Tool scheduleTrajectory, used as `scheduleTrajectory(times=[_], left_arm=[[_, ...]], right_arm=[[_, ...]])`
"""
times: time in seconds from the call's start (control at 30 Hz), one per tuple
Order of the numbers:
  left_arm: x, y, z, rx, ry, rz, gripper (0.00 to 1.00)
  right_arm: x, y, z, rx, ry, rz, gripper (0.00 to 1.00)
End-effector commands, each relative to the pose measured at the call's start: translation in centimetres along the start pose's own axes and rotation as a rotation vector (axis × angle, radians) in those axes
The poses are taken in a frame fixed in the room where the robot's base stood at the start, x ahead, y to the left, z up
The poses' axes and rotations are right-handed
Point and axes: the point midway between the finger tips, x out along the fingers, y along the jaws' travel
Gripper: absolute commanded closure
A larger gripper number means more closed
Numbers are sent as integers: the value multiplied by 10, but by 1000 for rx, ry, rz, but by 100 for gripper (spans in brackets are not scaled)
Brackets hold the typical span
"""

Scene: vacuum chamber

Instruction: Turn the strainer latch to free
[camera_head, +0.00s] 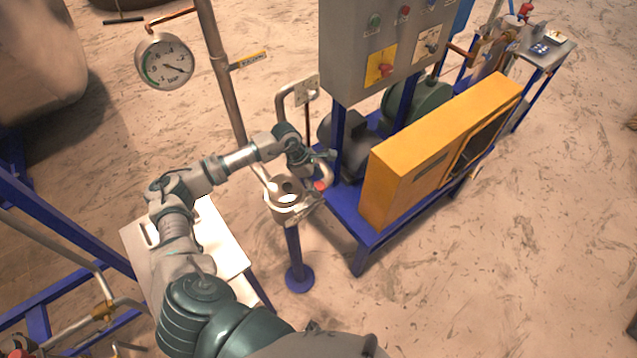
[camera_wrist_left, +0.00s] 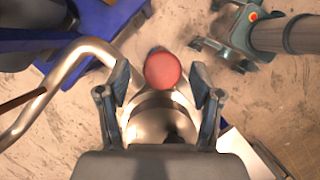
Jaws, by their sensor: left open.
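The strainer (camera_head: 283,212) is a pale metal body on a blue post, left of the blue pump frame. A red round knob (camera_head: 320,186), seemingly the latch's end, sits at its upper right edge. My left gripper (camera_head: 318,165) is over that side of the strainer, pointing down. In the left wrist view the red knob (camera_wrist_left: 163,71) lies between the two open fingers, with a gap on each side. The shiny strainer top (camera_wrist_left: 158,118) lies below it, partly hidden by the gripper body.
A bent metal pipe (camera_wrist_left: 52,83) runs close beside the left finger. A yellow box (camera_head: 410,175) and grey control cabinet (camera_head: 350,50) stand right of the strainer. A pressure gauge (camera_head: 164,62) hangs upper left. A white table (camera_head: 225,245) stands lower left. The floor at right is open.

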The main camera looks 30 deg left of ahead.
Motion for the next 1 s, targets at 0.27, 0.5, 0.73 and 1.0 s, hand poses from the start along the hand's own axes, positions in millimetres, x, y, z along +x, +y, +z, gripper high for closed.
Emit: scheduleTrajectory(times=[0.27,0.5,0.73,1.0], left_arm=[[16,-1,1,1,0,0,35],[16,-1,1,1,0,0,47],[16,0,0,1,0,0,100],[17,1,4,-4,0,3,100]], right_arm=[[-3,-5,-1,2,1,-5,100],[-3,-7,-2,3,2,-8,100],[-3,-7,-2,3,2,-8,100],[-1,-4,-1,2,1,-4,100]])
